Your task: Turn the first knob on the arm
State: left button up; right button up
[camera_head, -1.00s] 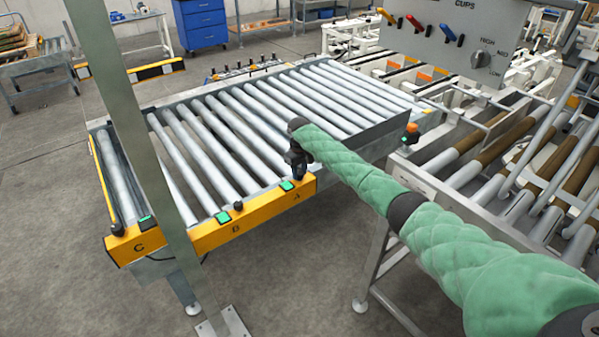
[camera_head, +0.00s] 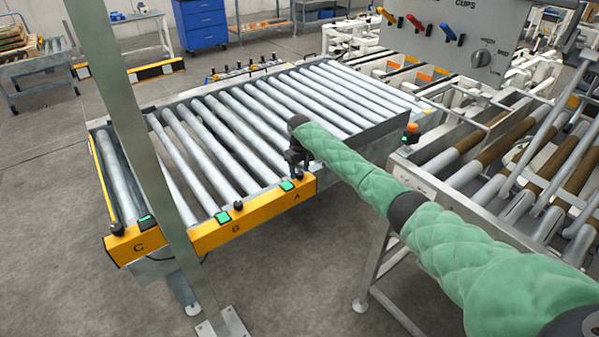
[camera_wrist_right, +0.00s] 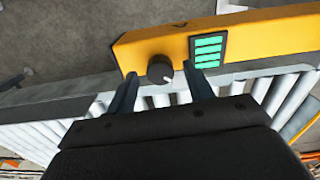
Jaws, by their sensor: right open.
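The yellow arm (camera_head: 215,232) on the front of the roller conveyor carries the letters A, B and C, each with a black knob and a green display. My right gripper (camera_head: 298,166) points down at the knob by letter A, the end nearest my arm. In the right wrist view the black knob (camera_wrist_right: 160,69), with a white pointer mark, shows between the open fingertips of my right gripper (camera_wrist_right: 159,75). Whether the fingers touch it I cannot tell. Knob B (camera_head: 238,205) and knob C (camera_head: 117,228) stand farther left. My left gripper is out of view.
A grey upright post (camera_head: 150,150) stands in front of the conveyor between B and C. A grey panel (camera_head: 450,25) with coloured levers and a dial stands at the upper right. Another roller conveyor (camera_head: 480,160) lies on the right.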

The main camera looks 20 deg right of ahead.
aim_at(300, 173)
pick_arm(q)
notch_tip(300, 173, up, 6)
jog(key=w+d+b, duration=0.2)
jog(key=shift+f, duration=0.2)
pick_arm(e)
jog(key=shift+r, duration=3.5)
jog(key=shift+f, duration=0.1)
